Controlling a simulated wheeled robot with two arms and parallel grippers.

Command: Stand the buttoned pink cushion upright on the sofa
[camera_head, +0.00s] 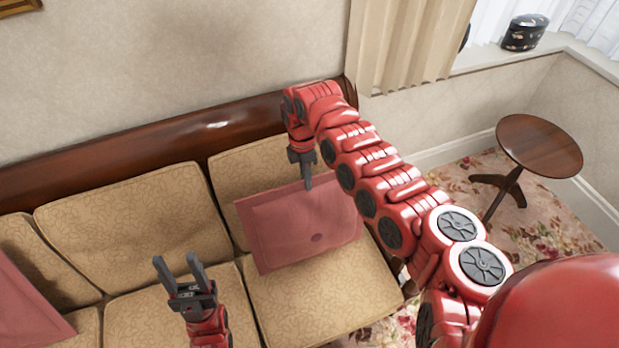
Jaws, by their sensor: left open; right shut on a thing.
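The buttoned pink cushion (285,235) is on the right-hand part of the sofa (320,300), in front of the back cushion there. Its broad face, with one button in view, is turned up toward me, and it looks tilted. My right gripper (307,183) comes down from above and is shut on the cushion's upper edge; the arm hides part of its right side. My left gripper (178,262) is open and empty, above the sofa seat to the left of the cushion.
Another pink cushion (25,305) lies at the far left of the sofa. The sofa has a dark wooden back rail (150,145) against the wall. A small round wooden table (540,147) stands at the right, below a windowsill with a dark box (523,35).

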